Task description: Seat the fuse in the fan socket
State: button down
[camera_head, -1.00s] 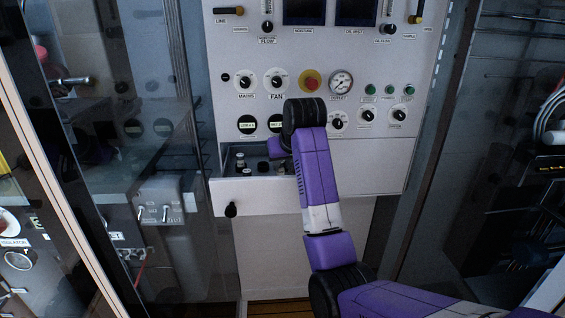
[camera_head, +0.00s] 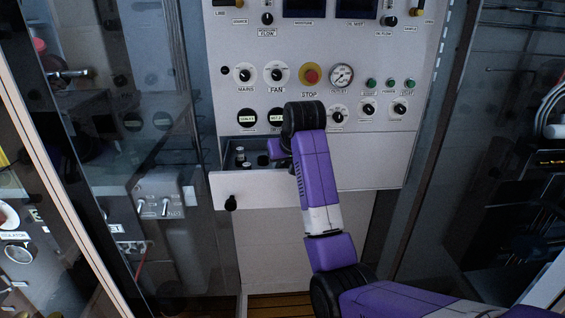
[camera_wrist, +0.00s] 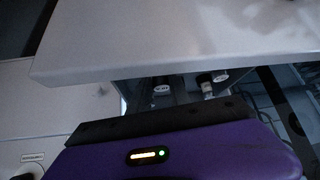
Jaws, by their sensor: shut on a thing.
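My gripper (camera_head: 278,147) is purple and sits low over the pulled-out drawer (camera_head: 258,188) under the panel. In the wrist view my gripper's purple body (camera_wrist: 185,152) and a black edge fill the bottom. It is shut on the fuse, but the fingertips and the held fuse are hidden. Two white-topped cylinders, which look like fuses, stand in the drawer left of my gripper: a rear one (camera_head: 240,150) and a front one (camera_head: 246,164). The wrist view shows similar white-topped cylinders (camera_wrist: 161,89) beyond the black edge. I cannot make out the fan socket.
The upright panel carries a FAN knob (camera_head: 276,74), a red stop button (camera_head: 311,75) and a gauge (camera_head: 341,76) just above my arm. Glass-fronted cabinets flank the panel. A pale slab (camera_wrist: 180,40) spans the wrist view's top.

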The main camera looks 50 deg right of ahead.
jog(key=shift+f, duration=0.2)
jog(key=c, duration=1.1)
grip_release()
jog(key=shift+b+v, duration=0.9)
jog(key=shift+v, duration=3)
jog(key=shift+s+f, duration=0.1)
